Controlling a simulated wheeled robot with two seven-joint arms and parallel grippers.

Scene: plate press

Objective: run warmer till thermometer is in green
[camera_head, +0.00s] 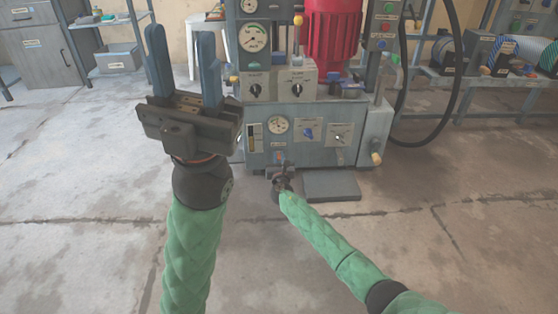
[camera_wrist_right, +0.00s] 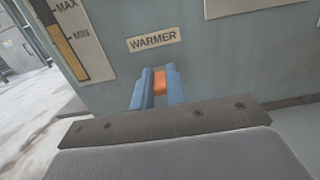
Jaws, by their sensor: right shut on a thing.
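The grey press (camera_head: 320,118) stands ahead with a lower front panel. In the right wrist view, a WARMER label (camera_wrist_right: 153,39) is on the panel, and just below it my right gripper (camera_wrist_right: 157,80) has its blue fingers shut on a small orange warmer control (camera_wrist_right: 160,82). In the head view my right gripper (camera_head: 280,165) is low at the panel's front. A round dial (camera_head: 278,125) sits above it; its needle and colours are too small to read, and I cannot tell if it is the thermometer. My left gripper (camera_head: 180,32) is open and empty, raised left of the press.
A level gauge (camera_wrist_right: 76,35) marked MAX and MIN is left of the label. A blue knob (camera_head: 308,133) and another dial (camera_head: 338,136) are on the panel. A dark plate (camera_head: 331,186) lies on the floor in front. The floor at left is clear.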

